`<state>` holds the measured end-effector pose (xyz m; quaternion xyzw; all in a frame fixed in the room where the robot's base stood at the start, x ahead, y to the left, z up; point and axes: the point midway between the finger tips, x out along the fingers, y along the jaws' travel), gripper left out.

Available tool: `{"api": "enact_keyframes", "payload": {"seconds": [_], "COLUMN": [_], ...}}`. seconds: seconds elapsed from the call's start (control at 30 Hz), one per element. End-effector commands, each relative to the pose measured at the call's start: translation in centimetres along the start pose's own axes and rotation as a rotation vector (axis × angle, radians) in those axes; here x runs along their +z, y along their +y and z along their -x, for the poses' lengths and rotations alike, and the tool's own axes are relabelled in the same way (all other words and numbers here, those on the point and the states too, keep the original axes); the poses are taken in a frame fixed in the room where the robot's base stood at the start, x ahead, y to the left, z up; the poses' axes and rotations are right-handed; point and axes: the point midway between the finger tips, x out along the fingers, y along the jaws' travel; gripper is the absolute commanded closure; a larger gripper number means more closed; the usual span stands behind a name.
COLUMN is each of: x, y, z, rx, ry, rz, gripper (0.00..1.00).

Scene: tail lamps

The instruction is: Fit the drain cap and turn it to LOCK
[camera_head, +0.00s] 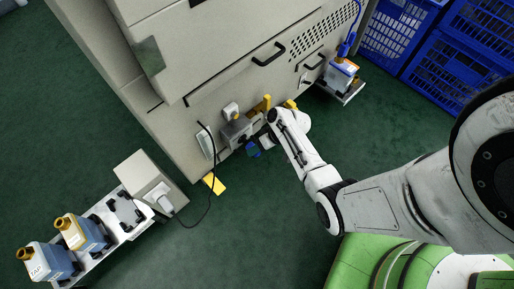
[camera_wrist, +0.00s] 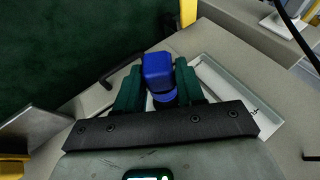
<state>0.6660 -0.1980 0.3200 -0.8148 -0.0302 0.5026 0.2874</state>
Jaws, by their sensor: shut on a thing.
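A blue cap-like piece (camera_wrist: 158,72) sits between the two dark green fingers of my gripper (camera_wrist: 157,90) in the wrist view. The fingers are shut on it. Its squared blue end points away from the gripper, with a rounder blue part nearer the palm. In the head view the blue piece (camera_head: 253,150) shows low beside the beige machine (camera_head: 215,70), just left of my gripper (camera_head: 266,138). The drain opening and any LOCK mark cannot be made out. Whether the cap touches the machine cannot be told.
A black cable (camera_head: 212,190) hangs from the machine's front to a white-and-beige box (camera_head: 148,182). Blue-and-yellow bottles (camera_head: 85,232) stand on a rail at lower left. A shelf (camera_head: 345,92) holds another bottle at right. Blue crates (camera_head: 395,35) stand at upper right.

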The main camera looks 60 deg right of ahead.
Motion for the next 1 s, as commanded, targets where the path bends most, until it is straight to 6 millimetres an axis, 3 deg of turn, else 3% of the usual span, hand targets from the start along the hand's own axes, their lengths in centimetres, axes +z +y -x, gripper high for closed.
{"api": "enact_keyframes", "payload": {"seconds": [1.0], "x": [-2.7], "y": [0.0], "z": [-1.1], "rx": [0.000], "ry": [0.001], "rz": [0.001], "gripper": [0.94]}}
